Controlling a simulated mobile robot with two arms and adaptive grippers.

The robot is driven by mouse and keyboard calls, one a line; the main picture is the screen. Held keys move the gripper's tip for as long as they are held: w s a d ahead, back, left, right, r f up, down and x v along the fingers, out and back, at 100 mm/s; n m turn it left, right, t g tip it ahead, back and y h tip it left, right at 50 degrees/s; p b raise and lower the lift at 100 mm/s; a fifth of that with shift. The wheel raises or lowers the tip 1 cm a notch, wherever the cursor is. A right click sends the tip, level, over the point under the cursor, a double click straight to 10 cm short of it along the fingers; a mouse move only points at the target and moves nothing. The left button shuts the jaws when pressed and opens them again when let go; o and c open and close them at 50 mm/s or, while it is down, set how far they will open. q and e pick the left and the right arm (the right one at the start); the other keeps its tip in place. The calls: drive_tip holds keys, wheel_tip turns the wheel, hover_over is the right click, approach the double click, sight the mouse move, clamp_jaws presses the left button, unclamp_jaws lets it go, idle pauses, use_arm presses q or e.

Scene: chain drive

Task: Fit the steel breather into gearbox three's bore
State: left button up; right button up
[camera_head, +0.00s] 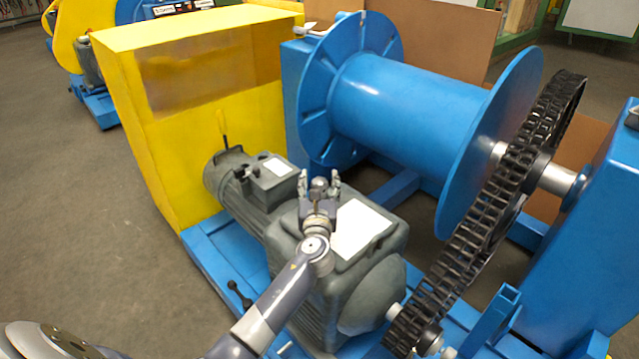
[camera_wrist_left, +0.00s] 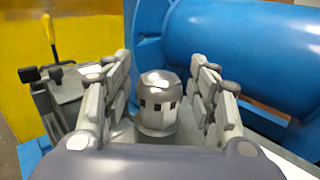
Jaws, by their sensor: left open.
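The steel breather (camera_head: 319,184), a small grey rounded cap, stands upright at the top of the grey gearbox (camera_head: 372,290). In the left wrist view the breather (camera_wrist_left: 158,102) shows large, with small dark square marks on its side. My left gripper (camera_head: 319,180) is open, one finger on each side of the breather, with gaps visible between fingers and cap. No number is readable on the gearbox. My right gripper is out of view.
A grey motor (camera_head: 240,180) adjoins the gearbox, beside a yellow cabinet (camera_head: 155,130). A large blue drum (camera_head: 415,105) stands behind. A black chain (camera_head: 480,225) runs along the right. A white plate (camera_head: 358,235) lies on the gearbox. Open floor is at left.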

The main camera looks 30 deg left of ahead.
use_arm(q)
drive_tip(key=shift+s+d+f, duration=0.1)
drive_tip(key=shift+s, duration=0.05)
drive_tip(key=v, duration=1.1)
drive_tip(key=shift+s+d, duration=0.15)
drive_tip(key=shift+s, duration=0.15)
